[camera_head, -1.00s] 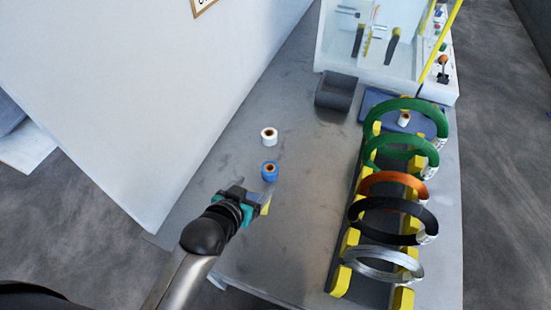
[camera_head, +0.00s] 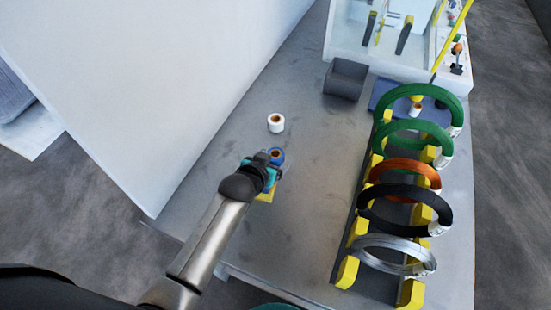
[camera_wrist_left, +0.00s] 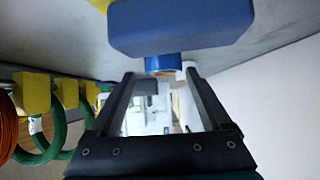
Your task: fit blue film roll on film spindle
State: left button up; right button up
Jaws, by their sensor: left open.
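The blue film roll (camera_head: 277,153) stands on the grey table, partly hidden by my left gripper (camera_head: 267,164). In the left wrist view, the blue roll (camera_wrist_left: 162,65) shows just beyond the open fingertips of my left gripper (camera_wrist_left: 159,76). The fingers are spread with nothing held; I cannot tell whether the roll is between them. A large blue block (camera_wrist_left: 180,28) covers part of the roll there. I cannot clearly make out the film spindle. A small white roll (camera_head: 414,110) sits on a blue plate (camera_head: 386,98) at the back right. My right gripper is not in view.
A white roll (camera_head: 276,123) stands behind the blue one. Several coils, including an orange one (camera_head: 404,168), hang on a yellow-and-black rack at the right. A dark box (camera_head: 345,80) stands at the back. The table between rolls and rack is clear.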

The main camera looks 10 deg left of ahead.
aim_at(278, 154)
pick_arm(q)
jog(key=shift+b+x, duration=0.5)
jog(key=shift+x, duration=1.25)
jog(key=shift+a, duration=0.1)
jog(key=shift+c, duration=0.3)
grip_shut()
